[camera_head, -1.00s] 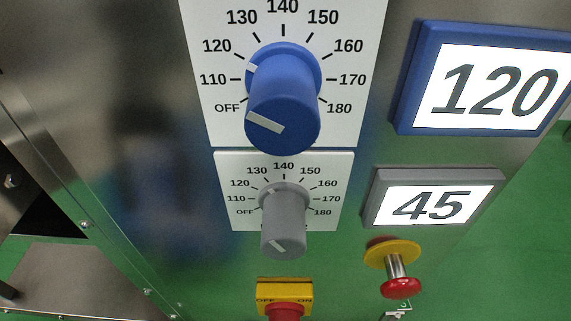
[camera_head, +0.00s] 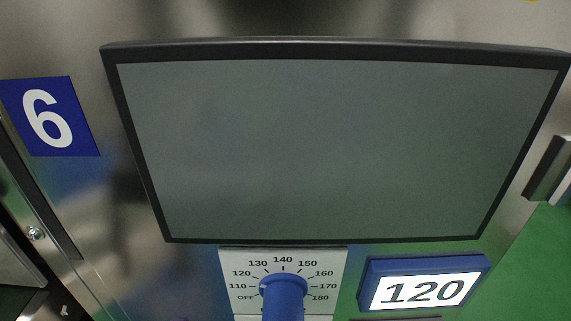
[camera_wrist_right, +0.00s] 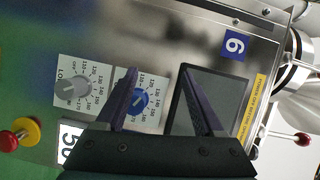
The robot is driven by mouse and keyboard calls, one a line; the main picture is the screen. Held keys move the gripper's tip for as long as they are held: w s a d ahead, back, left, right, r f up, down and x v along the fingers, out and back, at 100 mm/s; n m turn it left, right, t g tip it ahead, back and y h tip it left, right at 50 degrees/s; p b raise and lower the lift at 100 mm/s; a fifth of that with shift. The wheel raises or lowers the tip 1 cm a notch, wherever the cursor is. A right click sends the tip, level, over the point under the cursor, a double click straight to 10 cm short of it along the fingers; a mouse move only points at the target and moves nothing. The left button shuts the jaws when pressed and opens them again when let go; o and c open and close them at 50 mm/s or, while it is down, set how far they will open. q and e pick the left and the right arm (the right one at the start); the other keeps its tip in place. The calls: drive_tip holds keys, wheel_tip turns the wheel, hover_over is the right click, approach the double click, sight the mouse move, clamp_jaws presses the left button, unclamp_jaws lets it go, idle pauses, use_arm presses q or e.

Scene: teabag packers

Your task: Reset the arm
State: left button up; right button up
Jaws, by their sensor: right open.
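My right gripper (camera_wrist_right: 160,74) shows in the right wrist view with its two dark fingers spread apart and nothing between them. It faces the machine's steel panel. One finger overlaps the blue knob (camera_wrist_right: 138,101), and the other overlaps the dark screen (camera_wrist_right: 228,98); I cannot tell how far the fingers are from them. The blue knob also shows at the bottom of the head view (camera_head: 285,300), partly cut off. Neither gripper is in the head view, and my left gripper is not seen.
The head view shows the large screen (camera_head: 330,150), a blue "6" sign (camera_head: 48,116) and a blue-framed display reading 120 (camera_head: 425,290). The wrist view shows a grey knob (camera_wrist_right: 72,88), a red push button (camera_wrist_right: 8,140) and a partly hidden display (camera_wrist_right: 70,137).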

drive_tip(key=w+d+r+n+g+p, duration=0.1)
drive_tip(key=d+r+n+g+p, duration=0.3)
drive_tip(key=r+p, duration=0.45)
drive_tip(key=d+r+n+g+p, duration=0.2)
drive_tip(key=r+n+g+p, duration=0.1)
drive_tip(key=r+n+p, duration=0.5)
drive_tip(key=s+d+r+n+g+h+p, duration=0.1)
drive_tip(key=s+d+r+g+h+p, duration=0.25)
drive_tip(key=d+r+p, duration=0.45)
drive_tip(key=s+d+r+n+g+h+p, duration=0.1)
drive_tip(key=s+d+r+g+h+p, duration=0.1)
drive_tip(key=d+r+h+p, duration=0.5)
use_arm(q)
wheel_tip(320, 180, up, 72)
drive_tip(key=p, duration=3.6)
drive_tip(key=shift+p, duration=0.4)
use_arm(e)
wheel_tip(320, 180, up, 33)
drive_tip(key=d+y, duration=0.1)
drive_tip(key=y, duration=0.2)
drive_tip(key=shift+w+d+r+y, duration=0.15)
drive_tip(key=shift+d+r+y, duration=0.05)
drive_tip(key=shift+d+y, duration=0.15)
